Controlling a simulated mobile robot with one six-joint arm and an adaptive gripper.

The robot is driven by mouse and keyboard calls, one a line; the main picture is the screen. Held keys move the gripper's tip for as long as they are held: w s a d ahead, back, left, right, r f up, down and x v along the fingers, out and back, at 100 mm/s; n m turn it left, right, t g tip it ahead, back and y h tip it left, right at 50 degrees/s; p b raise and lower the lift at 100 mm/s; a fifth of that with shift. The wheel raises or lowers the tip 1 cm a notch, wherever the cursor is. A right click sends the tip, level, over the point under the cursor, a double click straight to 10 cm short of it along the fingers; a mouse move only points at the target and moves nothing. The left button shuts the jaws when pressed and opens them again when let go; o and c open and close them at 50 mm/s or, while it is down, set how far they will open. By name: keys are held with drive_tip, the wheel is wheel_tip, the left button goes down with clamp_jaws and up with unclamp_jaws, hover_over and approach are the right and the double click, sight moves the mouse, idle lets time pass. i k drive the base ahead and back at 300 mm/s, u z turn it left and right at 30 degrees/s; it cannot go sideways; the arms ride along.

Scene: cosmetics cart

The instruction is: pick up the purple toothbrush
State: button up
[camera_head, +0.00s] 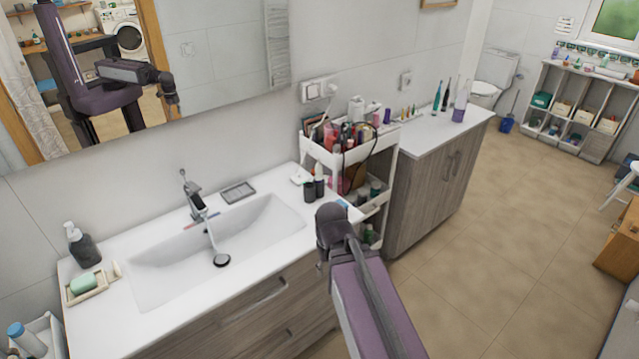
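I cannot make out a purple toothbrush with certainty. Small thin coloured items (408,112) stand at the near left end of the far counter, too small to tell apart. Thin red and blue strokes (190,226) show beside the tap over the sink; I cannot tell what they are. My purple arm reaches up from the bottom edge, its dark wrist in front of the sink counter's right end. My gripper is hidden behind the wrist in the direct view. Its dark reflection (171,97) shows small in the mirror, with the fingers unclear.
A white cart (321,153) packed with cosmetics stands between the sink counter (112,318) and the grey cabinet (432,190). Dark jars (309,191) stand near the sink's right end. A soap dish (100,290) and dispenser (82,248) are at left. The tiled floor at right is mostly clear.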

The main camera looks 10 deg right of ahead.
sight(318, 177)
drive_tip(key=u, duration=0.1)
drive_tip(key=k, duration=1)
drive_tip(key=z, duration=1.35)
drive_tip(key=i, duration=2.1)
